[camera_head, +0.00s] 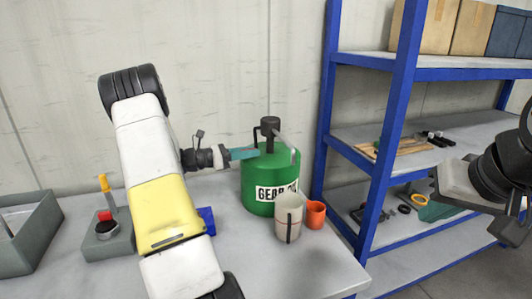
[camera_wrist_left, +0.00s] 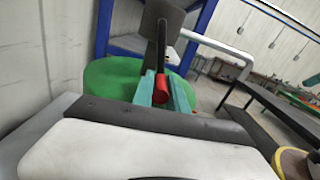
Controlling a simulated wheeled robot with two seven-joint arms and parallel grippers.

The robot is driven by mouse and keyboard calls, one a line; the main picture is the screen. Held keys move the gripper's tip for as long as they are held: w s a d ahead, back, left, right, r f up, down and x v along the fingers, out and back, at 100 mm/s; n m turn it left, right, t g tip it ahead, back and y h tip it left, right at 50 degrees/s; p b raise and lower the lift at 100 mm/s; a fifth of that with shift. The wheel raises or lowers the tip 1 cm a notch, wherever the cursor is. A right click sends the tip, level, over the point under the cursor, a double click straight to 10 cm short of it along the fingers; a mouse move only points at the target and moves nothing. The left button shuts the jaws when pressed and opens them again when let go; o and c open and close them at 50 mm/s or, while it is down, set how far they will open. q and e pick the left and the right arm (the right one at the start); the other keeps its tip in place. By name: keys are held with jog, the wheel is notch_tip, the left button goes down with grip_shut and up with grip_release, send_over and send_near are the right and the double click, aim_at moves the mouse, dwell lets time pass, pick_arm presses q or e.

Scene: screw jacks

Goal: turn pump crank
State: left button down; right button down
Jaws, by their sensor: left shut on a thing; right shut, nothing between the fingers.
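A green drum (camera_head: 270,178) labelled as gear oil stands on the bench, with a black pump head (camera_head: 269,125) on top. The pump's crank (camera_head: 256,134) comes off its left side and hangs down. My left gripper (camera_head: 246,153) reaches in from the left at the crank's lower end. In the left wrist view its teal fingers are shut on the crank's red grip (camera_wrist_left: 161,88), below a black crank arm (camera_wrist_left: 162,45). The grip is hidden in the head view. My right gripper (camera_head: 437,211) is shut and empty at the far right, in front of the shelf, away from the pump.
A pale cup (camera_head: 288,216) and an orange cup (camera_head: 315,214) stand close in front of the drum. A pale spout pipe (camera_head: 286,142) curves down on the right. A grey block with tools (camera_head: 108,240) and a grey bin (camera_head: 30,235) are left; a blue shelf (camera_head: 388,140) stands right.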

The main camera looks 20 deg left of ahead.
pick_arm(q)
jog(key=shift+s, duration=0.1)
dwell(0.7)
jog(key=n, duration=0.1)
jog(key=s+d+r+n, duration=0.1)
jog(key=n, duration=0.1)
jog(key=s+n, duration=0.1)
jog(key=shift+d+r, duration=0.2)
jog(key=shift+d, duration=0.05)
jog(key=n, duration=0.1)
jog(key=s+r+n, duration=0.1)
jog(key=n, duration=0.1)
jog(key=shift+d+r, duration=0.15)
jog(key=shift+d, duration=0.25)
jog(key=n, duration=0.1)
jog(key=r+n, duration=0.1)
jog(key=shift+s+d+r+n, duration=0.25)
jog(key=shift+s+r+n, duration=0.05)
jog(key=shift+s+n, duration=0.1)
notch_tip(320, 180, up, 6)
jog(key=n, duration=1)
jog(key=shift+r, duration=0.2)
jog(key=shift+w, duration=0.1)
